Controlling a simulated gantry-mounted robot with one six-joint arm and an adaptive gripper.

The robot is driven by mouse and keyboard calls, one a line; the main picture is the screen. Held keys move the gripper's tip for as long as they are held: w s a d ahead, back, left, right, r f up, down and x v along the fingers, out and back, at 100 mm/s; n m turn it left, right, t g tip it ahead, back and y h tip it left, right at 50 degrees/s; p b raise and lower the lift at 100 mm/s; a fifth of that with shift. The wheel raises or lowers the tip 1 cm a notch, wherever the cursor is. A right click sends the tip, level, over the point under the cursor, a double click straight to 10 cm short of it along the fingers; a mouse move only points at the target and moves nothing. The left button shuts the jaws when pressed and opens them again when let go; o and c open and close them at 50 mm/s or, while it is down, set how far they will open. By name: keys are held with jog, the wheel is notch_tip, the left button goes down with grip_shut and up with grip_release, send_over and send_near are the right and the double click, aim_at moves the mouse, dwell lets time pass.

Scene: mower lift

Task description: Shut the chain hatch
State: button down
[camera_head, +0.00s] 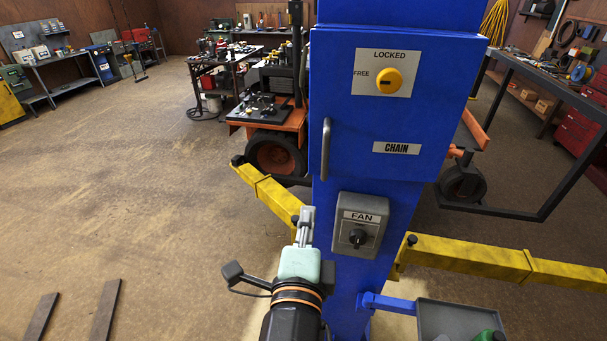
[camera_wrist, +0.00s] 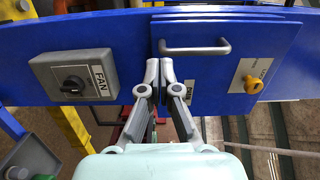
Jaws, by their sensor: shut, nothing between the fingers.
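The chain hatch (camera_head: 350,135) is a blue panel on the front of the blue post, with a CHAIN label and a grey bar handle (camera_head: 326,148) at its left edge. A yellow knob (camera_head: 389,80) sits on a plate marked LOCKED and FREE; its exact setting is hard to read. Whether the hatch is flush or slightly ajar, I cannot tell. In the wrist view the hatch (camera_wrist: 215,65) shows its handle (camera_wrist: 195,49) and knob (camera_wrist: 253,84). My gripper (camera_head: 307,213) is shut and empty, below and left of the handle. Its tips (camera_wrist: 160,68) appear apart from the handle.
A grey FAN switch box (camera_head: 359,226) is on the post just right of my gripper. Yellow lift arms (camera_head: 470,254) reach out on both sides. A grey tray (camera_head: 455,318) is at the lower right. Open floor lies to the left.

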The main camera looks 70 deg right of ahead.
aim_at(312, 169)
jog(key=p+x, duration=0.3)
jog(key=x, duration=0.7)
jog(key=shift+w+d+r, duration=0.1)
jog(key=shift+w+r, duration=0.05)
jog(key=shift+w+d+p, duration=0.25)
jog(key=shift+d+p, duration=0.15)
jog(key=shift+d, duration=0.2)
